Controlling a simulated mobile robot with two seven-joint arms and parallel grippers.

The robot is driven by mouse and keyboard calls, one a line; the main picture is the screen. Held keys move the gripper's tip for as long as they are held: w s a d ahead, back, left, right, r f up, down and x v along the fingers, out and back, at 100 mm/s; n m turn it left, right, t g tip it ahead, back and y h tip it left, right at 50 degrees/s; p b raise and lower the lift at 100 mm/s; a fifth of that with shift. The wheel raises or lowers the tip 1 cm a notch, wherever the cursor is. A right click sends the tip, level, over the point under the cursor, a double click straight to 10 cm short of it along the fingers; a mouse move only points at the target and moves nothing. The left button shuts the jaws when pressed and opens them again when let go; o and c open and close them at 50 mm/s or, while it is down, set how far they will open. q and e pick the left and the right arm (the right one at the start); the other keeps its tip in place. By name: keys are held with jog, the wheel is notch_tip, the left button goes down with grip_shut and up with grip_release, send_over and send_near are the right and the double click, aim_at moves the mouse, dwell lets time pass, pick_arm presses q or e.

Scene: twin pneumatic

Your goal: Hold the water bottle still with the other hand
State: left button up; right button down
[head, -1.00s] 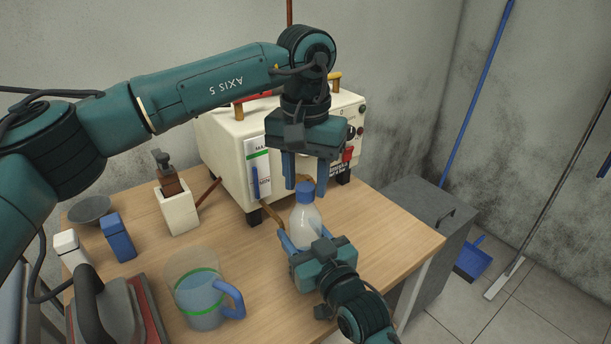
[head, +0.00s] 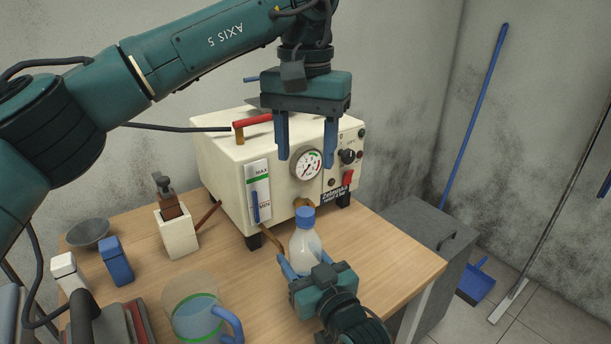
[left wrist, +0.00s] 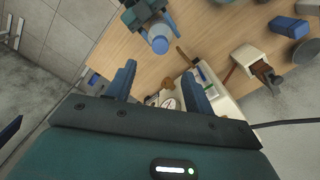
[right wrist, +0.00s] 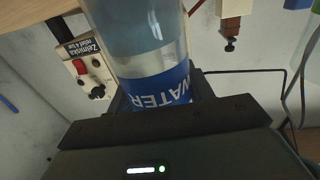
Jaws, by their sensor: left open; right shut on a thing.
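The water bottle (head: 306,244) stands on the wooden table, clear with a blue cap (head: 305,217). My right gripper (head: 301,268) is shut around its lower body. In the right wrist view the bottle (right wrist: 147,50) fills the space between the fingers, its blue WATER label (right wrist: 160,92) close to the palm. My left gripper (head: 304,150) is open and empty, raised well above the bottle in front of the cream machine. In the left wrist view its fingers (left wrist: 160,85) are apart, and the bottle's blue cap (left wrist: 160,45) shows beyond them.
The cream machine (head: 225,160) with gauge and knobs stands behind the bottle. A measuring jug (head: 192,305), a blue block (head: 116,262), a grey bowl (head: 88,233) and a cream holder (head: 177,234) are on the left. The table's right side (head: 395,255) is clear.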

pick_arm(q)
notch_tip(320, 180, up, 2)
jog(key=shift+r, duration=0.1)
pick_arm(e)
jog(key=c, duration=0.5)
grip_release()
jog(key=v, duration=1.3)
jog(key=shift+d+f, duration=0.1)
